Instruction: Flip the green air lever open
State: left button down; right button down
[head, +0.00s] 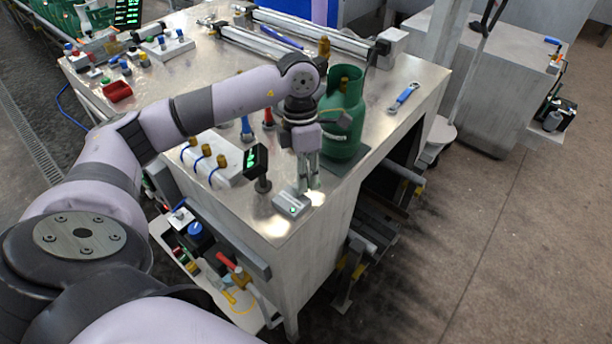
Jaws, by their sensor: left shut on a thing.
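My left gripper (312,184) points down at the near corner of the metal table, just in front of the green gas cylinder. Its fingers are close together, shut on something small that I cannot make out. A small grey block (290,204) sits on the table just left of and below the fingertips. No green lever can be made out; the fingers may hide it. My right gripper is not in view.
The green gas cylinder (344,105) stands close behind the gripper on the metal table (398,122). A small display (256,159) and a white block with brass fittings (214,160) are to the left. A lower panel (205,258) carries a blue knob and red and yellow parts.

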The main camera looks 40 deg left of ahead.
pick_arm(q)
jog(key=shift+w+a+n, duration=0.15)
jog(key=shift+n, duration=0.25)
jog(key=shift+a+n+b, duration=0.3)
jog(key=shift+n+b, duration=0.65)
jog(key=shift+n, duration=0.15)
jog(key=shift+w+a+r+n+t+b, duration=0.15)
jog(key=shift+n+t+b, duration=0.2)
jog(key=shift+n, duration=0.45)
jog(key=shift+s+a+n+t+b, duration=0.15)
jog(key=shift+n+t+b, duration=0.15)
jog(key=shift+n, duration=0.5)
jog(key=shift+w, duration=0.1)
jog(key=c, duration=1.6)
grip_release()
jog(key=shift+c, duration=0.2)
notch_tip(320, 180, up, 12)
jog(key=a, duration=0.2)
jog(key=shift+a+f, duration=0.2)
